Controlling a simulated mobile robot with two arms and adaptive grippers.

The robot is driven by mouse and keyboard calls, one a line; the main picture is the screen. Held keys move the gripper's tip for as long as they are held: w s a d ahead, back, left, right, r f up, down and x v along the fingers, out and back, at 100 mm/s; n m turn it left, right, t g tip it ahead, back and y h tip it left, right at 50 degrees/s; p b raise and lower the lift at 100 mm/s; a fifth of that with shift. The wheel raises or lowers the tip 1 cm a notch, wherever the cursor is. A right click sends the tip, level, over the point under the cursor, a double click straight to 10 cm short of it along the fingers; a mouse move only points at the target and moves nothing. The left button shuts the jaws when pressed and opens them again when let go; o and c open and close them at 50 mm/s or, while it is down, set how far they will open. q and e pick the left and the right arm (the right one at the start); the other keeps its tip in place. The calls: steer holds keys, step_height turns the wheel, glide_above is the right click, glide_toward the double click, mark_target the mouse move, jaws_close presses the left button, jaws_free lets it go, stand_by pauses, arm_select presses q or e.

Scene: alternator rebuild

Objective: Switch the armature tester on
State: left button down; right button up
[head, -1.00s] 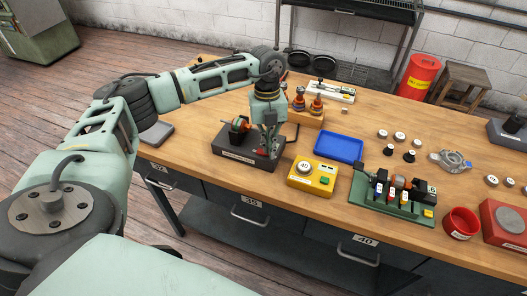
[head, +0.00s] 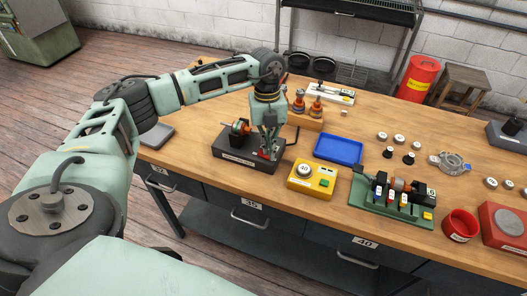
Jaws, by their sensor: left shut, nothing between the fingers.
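A black box (head: 230,152) with a white label on its front stands near the table's front edge, left of centre. It looks like the armature tester. An armature with an orange-red end (head: 240,127) rests on its top. My left gripper (head: 268,154) points down over the right part of the box, its fingers shut and empty. Its fingertips are at or just above a small red part on top of the box, which they partly cover. I cannot tell whether they touch it. My right gripper is not in view.
A yellow box (head: 313,180) with a dial and a green button stands right of the tester. A blue tray (head: 339,149), a green fixture (head: 390,208) and a red cup (head: 461,225) lie farther right. A wooden rack (head: 306,120) stands behind my left gripper.

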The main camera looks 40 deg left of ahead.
arm_select(q)
steer(key=shift+r+p, duration=1.85)
steer(key=shift+r, duration=1)
steer(key=shift+f, duration=0.1)
